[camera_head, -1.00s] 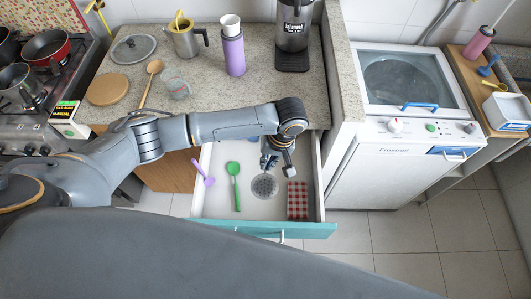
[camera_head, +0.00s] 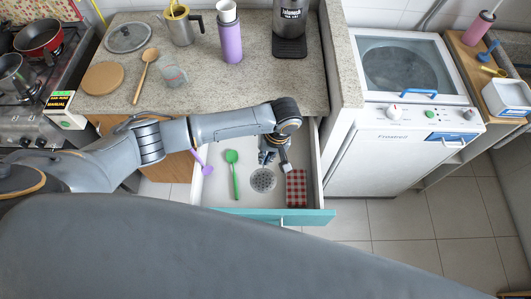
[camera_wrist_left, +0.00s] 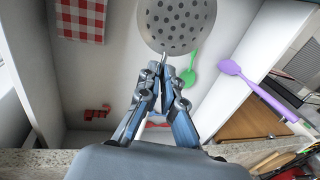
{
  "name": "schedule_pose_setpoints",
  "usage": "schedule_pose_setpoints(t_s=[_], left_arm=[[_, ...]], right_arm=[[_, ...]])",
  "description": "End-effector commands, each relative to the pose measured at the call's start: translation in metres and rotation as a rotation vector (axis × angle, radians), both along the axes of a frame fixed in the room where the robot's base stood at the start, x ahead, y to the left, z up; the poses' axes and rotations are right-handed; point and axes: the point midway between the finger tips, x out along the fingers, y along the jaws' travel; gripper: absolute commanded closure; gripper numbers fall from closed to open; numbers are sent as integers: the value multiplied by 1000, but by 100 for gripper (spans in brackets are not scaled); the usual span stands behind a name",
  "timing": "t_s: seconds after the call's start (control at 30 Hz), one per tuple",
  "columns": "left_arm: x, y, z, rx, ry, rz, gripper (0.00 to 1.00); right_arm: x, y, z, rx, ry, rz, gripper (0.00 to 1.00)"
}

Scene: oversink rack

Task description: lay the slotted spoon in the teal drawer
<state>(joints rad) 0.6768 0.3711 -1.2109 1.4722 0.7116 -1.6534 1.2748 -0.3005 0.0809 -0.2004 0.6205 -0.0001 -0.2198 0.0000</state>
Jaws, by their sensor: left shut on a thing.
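The slotted spoon, a grey round head with holes (camera_head: 263,180), is in the open teal-fronted drawer (camera_head: 262,214). My left gripper (camera_head: 274,160) is over the drawer, shut on the spoon's handle. In the left wrist view the perforated head (camera_wrist_left: 178,24) shows beyond the fingertips of the gripper (camera_wrist_left: 165,72). Most of the handle is hidden by the fingers. I cannot tell whether the head touches the drawer bottom. My right gripper is not in view.
The drawer also holds a green spoon (camera_head: 233,172), a purple utensil (camera_head: 204,163) at its left side and a red checked cloth (camera_head: 296,188) at its right. The counter (camera_head: 205,85) is above it, and a white washer (camera_head: 400,155) stands to the right.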

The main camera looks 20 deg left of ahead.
Motion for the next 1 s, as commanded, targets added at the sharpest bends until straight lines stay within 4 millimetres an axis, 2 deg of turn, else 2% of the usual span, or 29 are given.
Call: schedule_pose_setpoints(t_s=[0.6,1.0], left_arm=[[0,-1,-65,-1,1,0,100],[0,-1,-100,-1,0,0,100]], right_arm=[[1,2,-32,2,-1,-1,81],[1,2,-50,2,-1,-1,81]])
